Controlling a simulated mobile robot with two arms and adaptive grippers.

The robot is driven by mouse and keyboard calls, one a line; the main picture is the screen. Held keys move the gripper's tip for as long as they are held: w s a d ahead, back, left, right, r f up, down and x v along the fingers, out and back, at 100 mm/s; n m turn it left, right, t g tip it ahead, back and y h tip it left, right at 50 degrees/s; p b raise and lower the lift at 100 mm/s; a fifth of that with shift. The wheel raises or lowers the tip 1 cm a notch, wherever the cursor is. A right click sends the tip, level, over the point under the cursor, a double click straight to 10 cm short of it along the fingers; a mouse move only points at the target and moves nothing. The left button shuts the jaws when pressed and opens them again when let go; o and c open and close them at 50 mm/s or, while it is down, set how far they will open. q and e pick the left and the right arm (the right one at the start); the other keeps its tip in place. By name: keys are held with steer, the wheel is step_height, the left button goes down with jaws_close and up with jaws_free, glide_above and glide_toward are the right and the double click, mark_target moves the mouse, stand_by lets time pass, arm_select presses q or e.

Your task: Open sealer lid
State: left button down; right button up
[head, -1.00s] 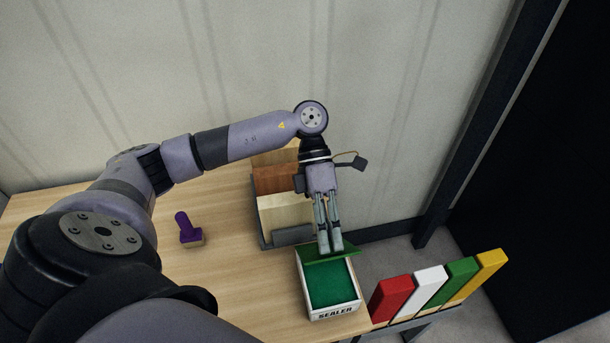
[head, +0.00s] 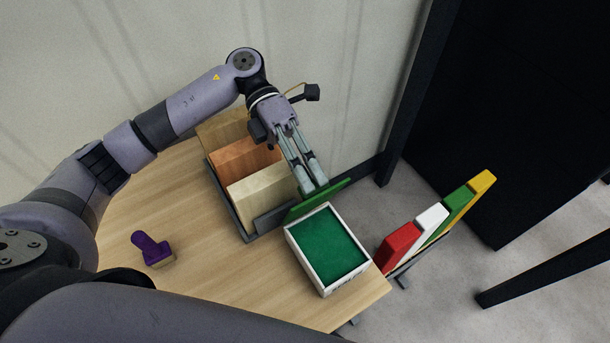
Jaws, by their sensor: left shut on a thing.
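The sealer is a white box (head: 325,290) with a green pad (head: 325,248) inside, near the table's front right corner in the head view. Its green lid (head: 318,201) stands raised along the box's far edge, so the pad is uncovered. My left gripper (head: 314,189) reaches down from above and behind, and its fingertips are shut on the lid. The fingers hide part of the lid. My right gripper is not in view.
A grey rack (head: 243,228) with several wooden boards stands left of the gripper. A purple-handled stamp (head: 152,249) is on the table's left part. Red, white, green and yellow blocks (head: 432,217) stand off the right edge. The table front (head: 235,290) is clear.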

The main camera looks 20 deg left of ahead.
arm_select(q)
steer(key=shift+a+f, duration=0.1)
steer(key=shift+f, duration=0.05)
steer(key=c, duration=1.6)
jaws_free()
steer(key=shift+a, duration=0.1)
steer(key=shift+c, duration=0.2)
steer(key=shift+o, duration=0.2)
steer(key=v, duration=1.2)
